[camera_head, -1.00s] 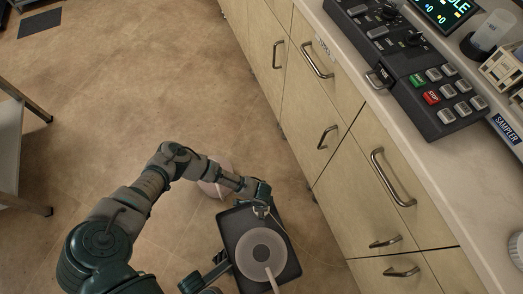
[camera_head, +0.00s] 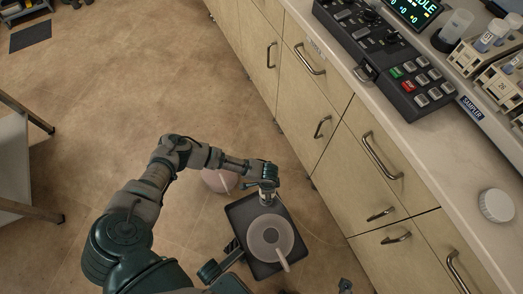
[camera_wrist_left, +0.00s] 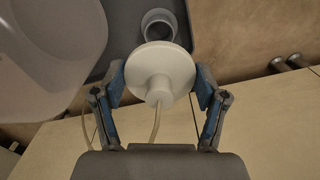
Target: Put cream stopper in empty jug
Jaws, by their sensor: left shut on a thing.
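My left gripper (camera_head: 268,187) is shut on the cream stopper (camera_wrist_left: 165,68), a pale disc with a short stem and a thin tube trailing from it. The stopper is between both fingers in the left wrist view. A grey, round open neck (camera_wrist_left: 158,24) shows just beyond the disc; I cannot tell whether they touch. A translucent round vessel (camera_head: 270,237) with a pale handle-like rod stands on a dark tray (camera_head: 287,262), close to the gripper. A pinkish round vessel (camera_head: 220,180) is partly behind my left arm. I cannot tell which vessel is the empty jug.
A counter with drawers (camera_head: 340,150) runs along the right, with a control panel (camera_head: 395,65), sampler racks (camera_head: 490,55) and a white cap (camera_head: 496,206) on it. A table (camera_head: 20,165) stands at the left. The floor between is open.

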